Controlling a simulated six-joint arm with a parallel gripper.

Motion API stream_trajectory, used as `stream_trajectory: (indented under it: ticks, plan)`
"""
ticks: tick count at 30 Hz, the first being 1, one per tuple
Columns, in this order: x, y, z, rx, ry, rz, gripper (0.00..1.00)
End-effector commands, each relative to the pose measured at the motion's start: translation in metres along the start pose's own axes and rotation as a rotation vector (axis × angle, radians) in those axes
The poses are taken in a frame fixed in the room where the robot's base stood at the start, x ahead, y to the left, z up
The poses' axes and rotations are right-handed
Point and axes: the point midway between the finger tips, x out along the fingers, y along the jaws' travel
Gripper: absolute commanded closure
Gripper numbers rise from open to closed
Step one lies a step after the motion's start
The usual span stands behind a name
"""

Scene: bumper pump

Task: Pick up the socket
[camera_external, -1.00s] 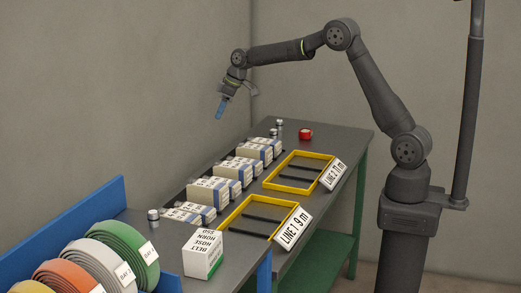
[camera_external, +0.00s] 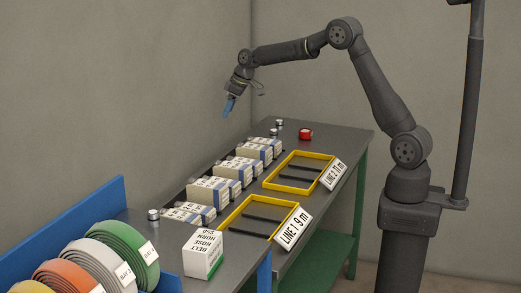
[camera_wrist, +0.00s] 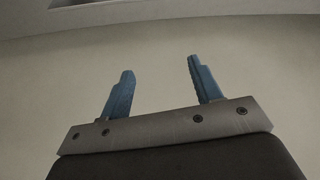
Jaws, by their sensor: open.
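My gripper (camera_external: 228,107) is high above the far left end of the grey bench, with its blue fingers pointing down and left. In the wrist view my gripper (camera_wrist: 160,66) is open and empty, with only bare wall beyond the fingers. Small metal cylinders that look like sockets stand on the bench: one at the far end (camera_external: 279,123), another just in front of it (camera_external: 273,132), and one near the blue rack (camera_external: 153,214). They are too small to tell which is the socket, and none shows in the wrist view.
Several white boxes (camera_external: 207,190) stand in rows along the bench's left side. Two yellow trays (camera_external: 318,154) (camera_external: 272,200) lie to the right with line labels. A red round object (camera_external: 305,134) sits at the back. Coiled hoses (camera_external: 135,250) and a large box (camera_external: 203,256) are in front.

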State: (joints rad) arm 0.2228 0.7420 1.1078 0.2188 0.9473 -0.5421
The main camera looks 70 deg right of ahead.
Motion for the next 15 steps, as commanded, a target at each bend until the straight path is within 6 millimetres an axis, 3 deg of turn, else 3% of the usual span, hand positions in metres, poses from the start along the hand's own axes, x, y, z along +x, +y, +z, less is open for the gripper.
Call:
stream_trajectory:
  ticks: [5,9,12,15]
  plan:
    - [-0.009,0.081,0.048,0.278,-0.020,0.117,0.42]
    - [-0.022,0.152,0.102,0.557,-0.023,0.238,0.42]
    - [-0.031,0.189,0.134,0.714,-0.014,0.306,0.42]
    - [-0.038,0.210,0.156,0.816,-0.005,0.351,0.42]
